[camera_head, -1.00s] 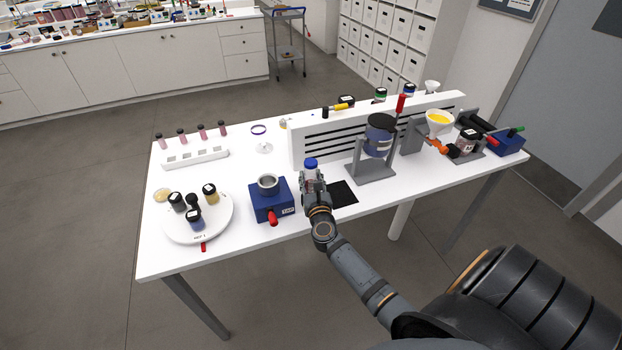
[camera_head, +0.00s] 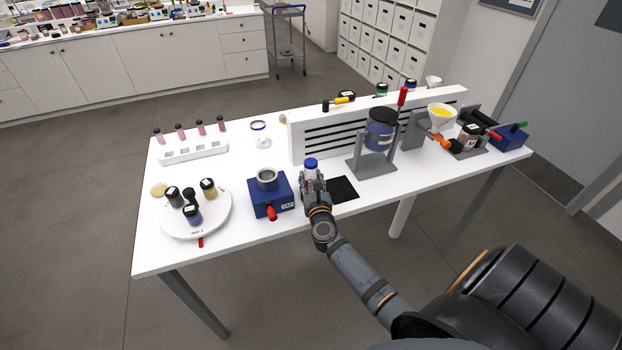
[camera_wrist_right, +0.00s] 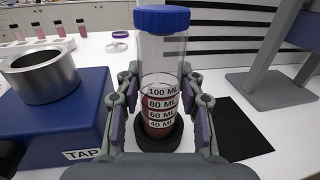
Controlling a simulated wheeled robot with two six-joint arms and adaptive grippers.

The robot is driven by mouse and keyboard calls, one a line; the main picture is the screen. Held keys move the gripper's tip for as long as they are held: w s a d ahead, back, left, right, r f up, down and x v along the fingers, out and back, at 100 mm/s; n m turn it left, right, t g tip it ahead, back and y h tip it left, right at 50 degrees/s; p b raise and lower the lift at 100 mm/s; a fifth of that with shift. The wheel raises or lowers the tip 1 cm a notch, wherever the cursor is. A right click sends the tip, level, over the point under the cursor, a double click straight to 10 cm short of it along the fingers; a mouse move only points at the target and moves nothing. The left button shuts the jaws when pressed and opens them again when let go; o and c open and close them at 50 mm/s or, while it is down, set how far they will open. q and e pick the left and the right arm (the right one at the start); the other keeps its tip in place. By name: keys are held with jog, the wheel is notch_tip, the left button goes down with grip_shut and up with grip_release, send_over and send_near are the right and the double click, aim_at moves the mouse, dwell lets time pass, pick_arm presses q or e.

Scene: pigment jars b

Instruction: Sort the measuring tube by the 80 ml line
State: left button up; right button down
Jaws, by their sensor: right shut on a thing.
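The measuring tube is clear with a blue cap (camera_wrist_right: 161,19) and printed lines from 40 to 100 ML. In the right wrist view its lower part (camera_wrist_right: 160,107) holds dark red content behind the labels; its exact level against the 80 ML line is hard to read. The upper part is clear. A dark round foot shows at its bottom. My right gripper (camera_wrist_right: 160,100) is shut on the tube, one finger on each side, holding it upright. In the head view the blue cap (camera_head: 311,163) rises above my right gripper (camera_head: 313,182). My left gripper is not in view.
A blue tap block with a metal cup (camera_head: 271,195) stands just left of the tube. A black mat (camera_head: 343,189) lies to the right. A slotted white rack (camera_head: 340,133) and a jar stand (camera_head: 372,167) are behind. A round white plate (camera_head: 178,229) holds several jars.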

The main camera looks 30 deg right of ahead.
jog(key=shift+f+b, duration=0.3)
jog(key=shift+f, duration=0.1)
jog(key=c, duration=0.7)
grip_release()
jog(key=shift+r, duration=0.1)
jog(key=shift+c, duration=0.2)
jog(key=shift+s, duration=0.1)
jog(key=shift+s+a, duration=0.15)
jog(key=shift+s, duration=0.15)
jog(key=v, duration=1.1)
jog(key=shift+s, duration=0.1)
